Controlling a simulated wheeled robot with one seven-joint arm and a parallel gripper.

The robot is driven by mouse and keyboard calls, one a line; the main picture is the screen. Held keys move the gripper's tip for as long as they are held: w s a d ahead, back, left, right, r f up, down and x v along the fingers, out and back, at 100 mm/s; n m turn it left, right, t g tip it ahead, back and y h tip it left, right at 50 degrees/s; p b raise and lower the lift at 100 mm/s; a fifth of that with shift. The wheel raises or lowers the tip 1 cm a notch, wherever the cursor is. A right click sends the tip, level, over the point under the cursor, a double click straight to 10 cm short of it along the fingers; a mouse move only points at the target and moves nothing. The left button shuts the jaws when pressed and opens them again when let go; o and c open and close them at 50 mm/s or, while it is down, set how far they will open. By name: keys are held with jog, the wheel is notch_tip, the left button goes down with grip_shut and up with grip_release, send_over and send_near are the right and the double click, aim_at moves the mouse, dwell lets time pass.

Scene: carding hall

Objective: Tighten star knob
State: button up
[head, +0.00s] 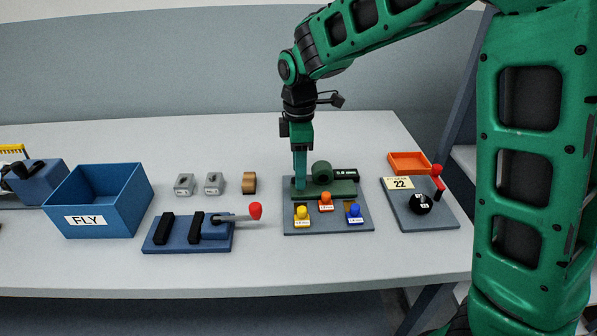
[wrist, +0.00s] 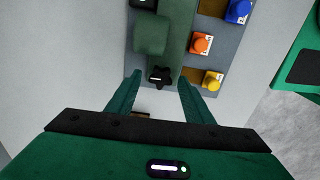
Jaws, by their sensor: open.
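The star knob (wrist: 160,75) is black and lobed, at the end of a green fixture (wrist: 182,40) in the wrist view. My gripper (wrist: 160,82) is open, with its fingertips on either side of the knob. I cannot tell whether the fingers touch it. In the head view my gripper (head: 299,186) points down at the left end of the green fixture (head: 335,189), and the fingers hide the knob there.
Left are a red-tipped lever fixture (head: 190,235) and a blue FLY bin (head: 92,203). Right is a board with an orange tray (head: 408,161) and black knob (head: 421,203).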

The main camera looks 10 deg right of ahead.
jog(key=shift+f, duration=0.45)
jog(key=c, duration=1)
jog(key=shift+c, duration=0.2)
